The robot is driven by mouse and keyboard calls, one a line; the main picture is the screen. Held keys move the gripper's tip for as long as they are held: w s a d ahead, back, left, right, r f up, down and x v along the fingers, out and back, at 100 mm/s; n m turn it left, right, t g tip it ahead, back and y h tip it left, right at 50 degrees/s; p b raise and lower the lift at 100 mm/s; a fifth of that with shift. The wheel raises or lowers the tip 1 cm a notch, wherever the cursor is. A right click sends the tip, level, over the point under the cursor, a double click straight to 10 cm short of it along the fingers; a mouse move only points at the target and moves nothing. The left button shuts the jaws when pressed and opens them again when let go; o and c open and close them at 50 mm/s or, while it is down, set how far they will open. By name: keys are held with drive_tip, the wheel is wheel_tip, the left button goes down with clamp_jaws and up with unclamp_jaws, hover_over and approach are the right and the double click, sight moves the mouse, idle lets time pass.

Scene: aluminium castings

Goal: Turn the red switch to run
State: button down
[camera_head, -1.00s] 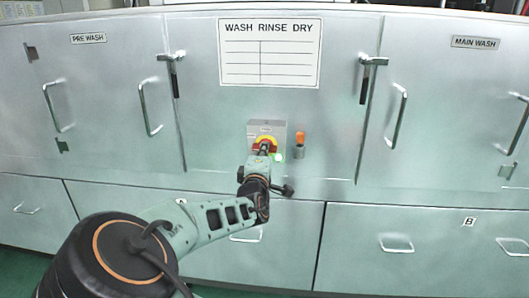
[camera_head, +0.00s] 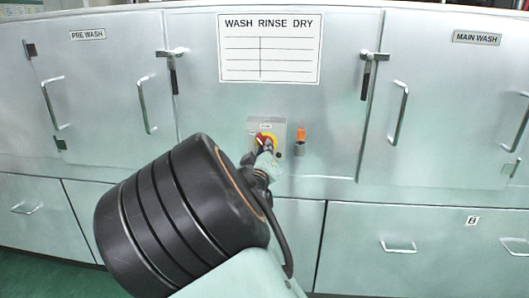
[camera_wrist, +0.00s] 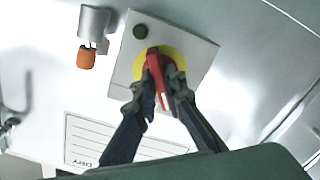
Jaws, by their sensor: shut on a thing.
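The red switch (camera_head: 262,140) is a red handle on a yellow disc (camera_wrist: 179,65), on a small grey box (camera_head: 281,127) in the middle of the machine front. In the wrist view the red handle (camera_wrist: 154,58) stands between the two dark fingers of my gripper (camera_wrist: 161,86). The fingers are closed on its sides. The handle leans a little from upright in that view, with a white mark near its lower end. In the head view my gripper (camera_head: 266,152) is at the switch, and my arm partly hides it from below. The switch lettering is too small to read.
A WASH RINSE DRY sign (camera_head: 270,48) is above. Doors with bar handles (camera_head: 398,113) stand on both sides.

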drive_tip(key=shift+m+b, duration=2.05)
drive_tip(key=shift+m, duration=1.55)
drive_tip(key=c, duration=2)
unclamp_jaws()
drive_tip(key=s, duration=1.2)
drive_tip(key=shift+a, duration=0.2)
